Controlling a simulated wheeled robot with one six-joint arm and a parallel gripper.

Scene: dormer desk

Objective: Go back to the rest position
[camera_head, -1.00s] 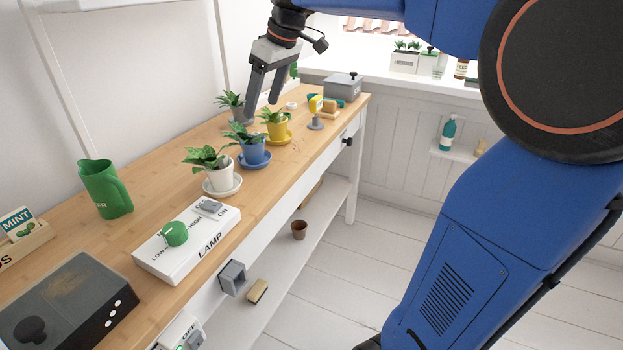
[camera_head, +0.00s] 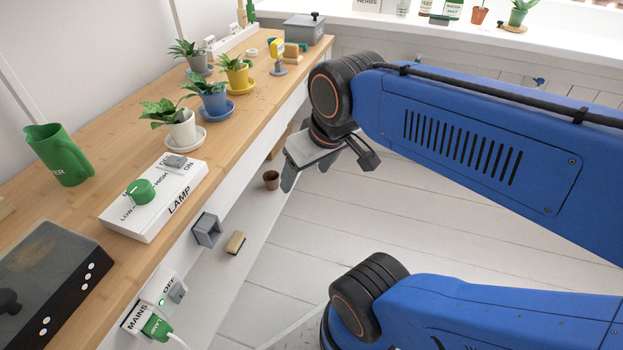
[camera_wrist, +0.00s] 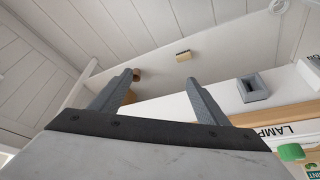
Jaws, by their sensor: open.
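My gripper (camera_head: 301,178) hangs out in front of the desk's front edge, over the white lower shelf and floor side, pointing down. In the wrist view my gripper (camera_wrist: 160,85) has its two grey fingers wide apart with nothing between them. The wooden desk (camera_head: 95,185) runs along the wall to the left of it. My gripper looks clear of the desk and of the things on it.
Potted plants stand on the desk, with white (camera_head: 182,130), blue (camera_head: 214,103) and yellow (camera_head: 238,80) pots. The lamp box (camera_head: 150,215), green jug (camera_head: 60,158) and grey bin (camera_head: 207,230) are nearer. A brown pot (camera_head: 271,180) sits below. The floor at right is open.

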